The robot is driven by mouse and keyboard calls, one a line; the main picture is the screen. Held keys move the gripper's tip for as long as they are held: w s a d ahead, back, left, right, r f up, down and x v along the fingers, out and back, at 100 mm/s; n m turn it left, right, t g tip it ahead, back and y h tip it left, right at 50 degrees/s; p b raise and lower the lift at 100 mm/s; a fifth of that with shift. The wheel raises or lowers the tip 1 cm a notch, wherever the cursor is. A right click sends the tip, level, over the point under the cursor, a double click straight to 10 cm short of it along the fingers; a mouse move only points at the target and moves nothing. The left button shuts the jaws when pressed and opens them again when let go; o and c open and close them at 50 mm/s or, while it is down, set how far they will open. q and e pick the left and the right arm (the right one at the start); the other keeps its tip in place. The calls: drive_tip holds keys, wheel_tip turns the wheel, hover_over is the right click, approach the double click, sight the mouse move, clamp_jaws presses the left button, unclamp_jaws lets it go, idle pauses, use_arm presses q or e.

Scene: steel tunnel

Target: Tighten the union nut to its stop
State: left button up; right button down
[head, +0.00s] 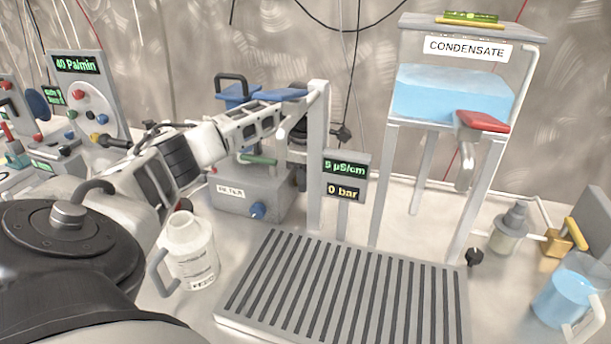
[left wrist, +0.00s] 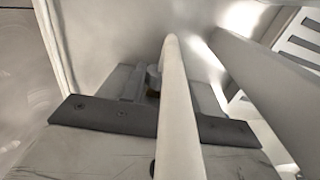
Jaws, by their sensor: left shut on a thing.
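My left gripper (head: 288,118) reaches in from the left to the top of a white post (head: 318,160). It is shut, seemingly on the union nut at the dark upright fitting (head: 297,158) beside the post. The nut itself is hidden by the fingers, so its seating cannot be told. In the left wrist view a long pale bar crosses the middle, with a dark flat bracket (left wrist: 100,115) behind it; the nut cannot be made out there. The display (head: 345,178) reads 5 µS/cm and 0 bar. My right gripper is not in view.
A CONDENSATE tank (head: 408,95) with a red lever (head: 482,121) stands on legs at right. A slatted grate (head: 345,295) lies in front. A white jug (head: 190,252) stands near my arm; a grey box (head: 245,195) is behind it. A clear jug (head: 562,300) is at lower right.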

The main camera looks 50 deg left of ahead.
use_arm(q)
drive_tip(key=shift+w+r+g+p, duration=0.2)
drive_tip(key=shift+g+p, duration=0.2)
drive_tip(key=shift+p, duration=0.15)
drive_tip(key=shift+f+g+h, duration=0.25)
drive_tip(key=shift+g+h, duration=0.25)
drive_tip(key=shift+a, duration=0.1)
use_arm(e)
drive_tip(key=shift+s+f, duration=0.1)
use_arm(q)
drive_tip(key=shift+g, duration=0.3)
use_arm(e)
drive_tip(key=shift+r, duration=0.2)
use_arm(q)
drive_tip(key=o, duration=1)
drive_tip(key=shift+c, duration=0.2)
drive_tip(key=shift+r, duration=0.2)
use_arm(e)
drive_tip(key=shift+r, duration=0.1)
